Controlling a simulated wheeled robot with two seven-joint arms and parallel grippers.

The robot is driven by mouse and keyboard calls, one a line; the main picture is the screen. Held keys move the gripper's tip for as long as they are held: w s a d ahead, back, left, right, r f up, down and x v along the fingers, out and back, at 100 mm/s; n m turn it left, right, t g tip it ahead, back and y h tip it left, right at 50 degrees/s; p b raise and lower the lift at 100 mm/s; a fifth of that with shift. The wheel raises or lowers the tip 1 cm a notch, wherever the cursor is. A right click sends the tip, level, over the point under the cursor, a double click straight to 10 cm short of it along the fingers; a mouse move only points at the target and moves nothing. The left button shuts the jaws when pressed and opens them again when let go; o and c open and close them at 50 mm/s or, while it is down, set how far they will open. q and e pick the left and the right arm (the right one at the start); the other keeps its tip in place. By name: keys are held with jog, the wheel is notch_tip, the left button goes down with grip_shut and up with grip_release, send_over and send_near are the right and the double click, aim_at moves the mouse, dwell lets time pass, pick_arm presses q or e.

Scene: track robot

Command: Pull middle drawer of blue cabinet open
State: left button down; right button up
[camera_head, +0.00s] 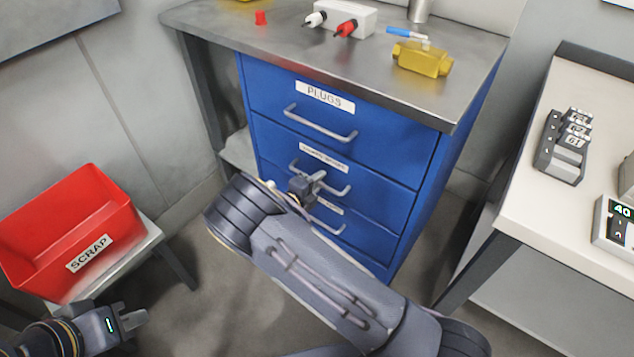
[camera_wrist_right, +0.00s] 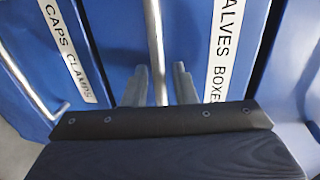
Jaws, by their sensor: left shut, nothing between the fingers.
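The blue cabinet (camera_head: 420,205) stands under a metal worktop. Its middle drawer (camera_head: 375,200) looks flush with the drawers above and below. The middle drawer's bar handle (camera_head: 335,190) is partly hidden behind my right gripper (camera_head: 312,182). In the right wrist view, the handle (camera_wrist_right: 155,45) runs between the two spread fingers of my right gripper (camera_wrist_right: 158,88), with small gaps beside it. The label beside that handle reads VALVES BOXES (camera_wrist_right: 223,50). My left gripper (camera_head: 135,318) is shut and empty at the lower left, away from the cabinet.
The PLUGS drawer (camera_head: 370,130) is above and the CAPS CLAMPS label (camera_wrist_right: 68,50) marks the one below. A red SCRAP bin (camera_head: 105,220) sits on a stand at left. A white table (camera_head: 545,215) stands at right. Floor is clear before the cabinet.

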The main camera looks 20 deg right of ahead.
grip_shut()
